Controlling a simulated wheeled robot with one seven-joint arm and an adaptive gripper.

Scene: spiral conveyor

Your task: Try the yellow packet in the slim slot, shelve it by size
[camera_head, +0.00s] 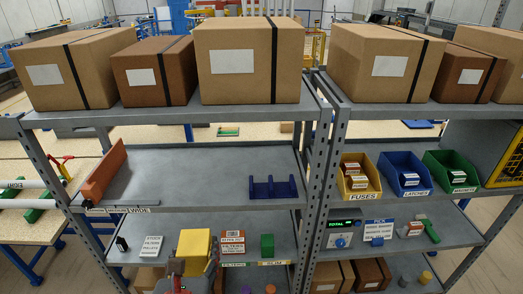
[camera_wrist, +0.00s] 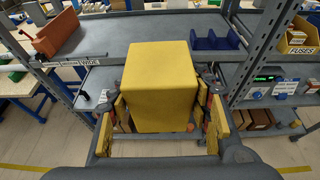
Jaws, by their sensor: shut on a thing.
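The yellow packet (camera_head: 194,244) is a box-shaped block in front of the lower left shelf. In the wrist view the packet (camera_wrist: 160,85) fills the middle, between the fingers of my gripper (camera_wrist: 160,128). My gripper is shut on it; in the head view only part of the gripper (camera_head: 185,278) shows at the bottom edge. A blue slotted rack (camera_head: 272,188) stands on the right of the middle left shelf (camera_head: 190,185). A long orange-brown block (camera_head: 105,172) stands at that shelf's left, near a label reading WIDE (camera_head: 137,210). The packet is apart from both.
Large cardboard boxes (camera_head: 248,62) fill the top shelf. The lower shelf holds a sign (camera_head: 150,246), a red-and-white sign (camera_head: 232,242) and a green block (camera_head: 267,245). Yellow, blue and green bins (camera_head: 405,174) stand on the right unit. The middle left shelf's centre is clear.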

